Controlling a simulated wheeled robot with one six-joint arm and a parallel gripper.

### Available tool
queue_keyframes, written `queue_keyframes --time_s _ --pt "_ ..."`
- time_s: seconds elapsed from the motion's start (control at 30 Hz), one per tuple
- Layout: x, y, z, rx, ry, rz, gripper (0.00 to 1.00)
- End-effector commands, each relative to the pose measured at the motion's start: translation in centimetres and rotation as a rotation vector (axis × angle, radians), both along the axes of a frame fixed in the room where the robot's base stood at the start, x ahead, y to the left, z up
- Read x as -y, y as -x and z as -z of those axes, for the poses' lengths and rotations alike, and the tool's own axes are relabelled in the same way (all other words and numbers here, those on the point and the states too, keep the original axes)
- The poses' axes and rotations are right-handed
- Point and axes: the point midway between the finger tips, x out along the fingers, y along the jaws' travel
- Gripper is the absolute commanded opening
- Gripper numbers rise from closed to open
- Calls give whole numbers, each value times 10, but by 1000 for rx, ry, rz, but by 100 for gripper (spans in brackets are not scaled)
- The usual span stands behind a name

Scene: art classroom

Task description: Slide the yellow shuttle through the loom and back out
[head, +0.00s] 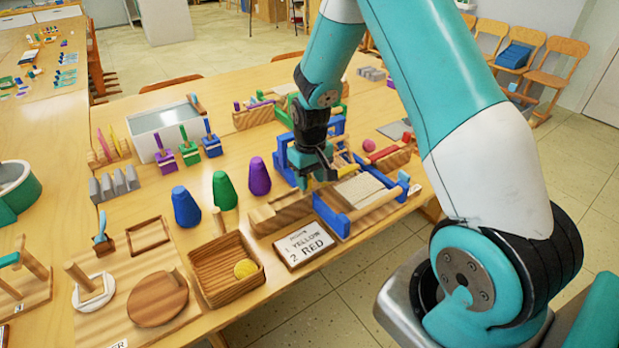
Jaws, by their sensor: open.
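The loom (356,215) is a wooden frame with blue rails and posts, standing right of centre near the table's front edge. Pale woven cloth (358,190) lies across its front part. My gripper (317,179) is open, pointing down over the left side of the loom. A small yellow patch (321,184) shows right by the fingertips. It may be the yellow shuttle, but the gripper hides most of it, and I cannot tell whether they touch. A red shuttle-like piece (381,154) lies on wood at the loom's far right.
A wooden block (279,212) adjoins the loom's left side. A card reading "1 YELLOW 2 RED" (305,244) lies in front. Blue (186,207), green (224,191) and purple (259,177) cones stand to the left.

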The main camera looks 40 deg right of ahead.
Motion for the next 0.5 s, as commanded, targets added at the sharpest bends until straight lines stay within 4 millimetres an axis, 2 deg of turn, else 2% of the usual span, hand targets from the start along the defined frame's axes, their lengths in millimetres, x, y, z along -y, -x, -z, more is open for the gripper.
queue_keyframes --time_s 0.27,0.37,0.5 --pt "-3 0 -2 0 -3 -4 43" --pt "-3 -1 -13 2 -3 -4 43" --pt "-2 -1 -41 6 -2 -2 43"
